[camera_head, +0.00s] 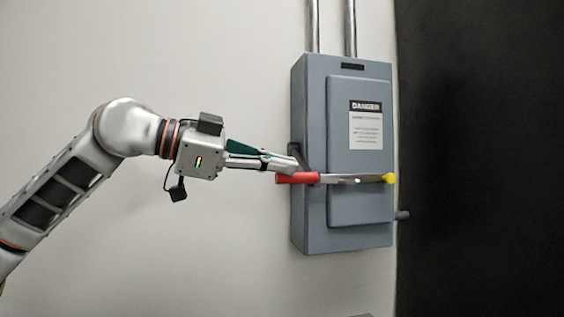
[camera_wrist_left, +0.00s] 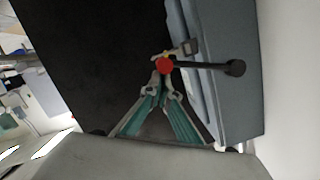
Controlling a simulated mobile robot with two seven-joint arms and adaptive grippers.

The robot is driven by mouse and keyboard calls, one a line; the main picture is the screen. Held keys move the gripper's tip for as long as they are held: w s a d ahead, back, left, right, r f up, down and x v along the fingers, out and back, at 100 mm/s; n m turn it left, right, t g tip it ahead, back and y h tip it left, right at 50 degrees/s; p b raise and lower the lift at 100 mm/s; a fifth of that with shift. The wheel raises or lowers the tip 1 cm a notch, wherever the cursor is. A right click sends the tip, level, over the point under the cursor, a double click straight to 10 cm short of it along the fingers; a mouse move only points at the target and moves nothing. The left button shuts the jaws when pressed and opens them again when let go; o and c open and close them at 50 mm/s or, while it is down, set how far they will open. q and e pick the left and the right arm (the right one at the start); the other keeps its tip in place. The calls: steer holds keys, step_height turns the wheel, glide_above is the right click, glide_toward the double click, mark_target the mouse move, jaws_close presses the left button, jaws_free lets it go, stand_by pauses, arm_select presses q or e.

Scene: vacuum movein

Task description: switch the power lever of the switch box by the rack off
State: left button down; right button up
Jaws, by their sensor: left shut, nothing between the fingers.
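The grey switch box (camera_head: 312,120) is on the pale wall, with a DANGER label (camera_head: 366,125) on its door. A lever with a red grip (camera_head: 298,179), a metal bar (camera_head: 345,179) and a yellow end (camera_head: 389,178) lies level across the lower front. In the left wrist view the red end (camera_wrist_left: 165,65) shows just beyond my fingertips, with a black arm (camera_wrist_left: 205,66) running to a round pivot (camera_wrist_left: 235,68) on the box's side. My left gripper (camera_head: 288,166) is shut and empty, its tips at the red grip; I cannot tell whether they touch. My right gripper is out of view.
Two metal conduits (camera_head: 315,28) rise from the box's top. A large black surface (camera_head: 480,150) stands right of the box. The wall left of the box is clear. A blurred room with light-coloured objects (camera_wrist_left: 35,85) shows at the left of the wrist view.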

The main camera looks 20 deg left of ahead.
arm_select(q)
step_height(320, 180, down, 7)
steer(key=w+a+m+t+b, duration=0.1)
steer(key=w+a+m+b, duration=0.1)
steer(key=w+m+b, duration=0.1)
steer(key=shift+m+t+b, duration=0.3)
steer(key=shift+m+b, duration=0.05)
steer(key=shift+m, duration=0.45)
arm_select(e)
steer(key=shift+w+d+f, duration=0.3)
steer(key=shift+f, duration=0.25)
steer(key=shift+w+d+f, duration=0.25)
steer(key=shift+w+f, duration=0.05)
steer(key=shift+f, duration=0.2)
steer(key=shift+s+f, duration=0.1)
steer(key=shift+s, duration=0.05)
arm_select(q)
steer(key=shift+r, duration=0.1)
